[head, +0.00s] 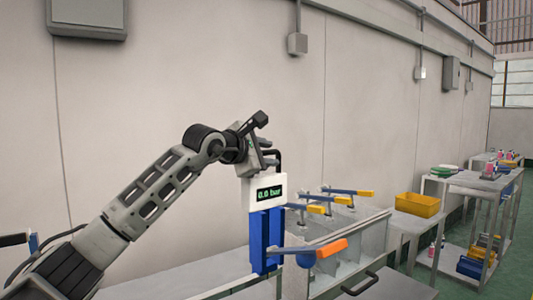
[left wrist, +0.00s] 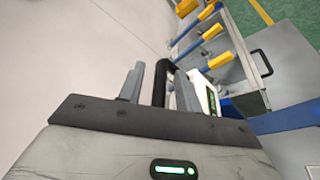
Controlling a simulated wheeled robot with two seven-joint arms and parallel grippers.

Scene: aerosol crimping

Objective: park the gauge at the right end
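The gauge (head: 270,192) is a white box reading "0.0 bar" on an upright blue body, with a black loop handle on top. It stands upright at the near left of the bench in the head view. In the left wrist view the gauge's white housing (left wrist: 207,98) shows right of the fingers. My left gripper (head: 262,143) is at the handle, above the box. In the left wrist view the black handle (left wrist: 162,82) stands between the two fingers of my left gripper (left wrist: 160,90), with a visible gap on its left side. My right gripper is not in view.
Several yellow-gripped levers (head: 340,199) line the bench behind. A yellow bin (head: 417,205) stands farther right. A black bar handle (head: 361,284) is at the near edge. A wall runs behind.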

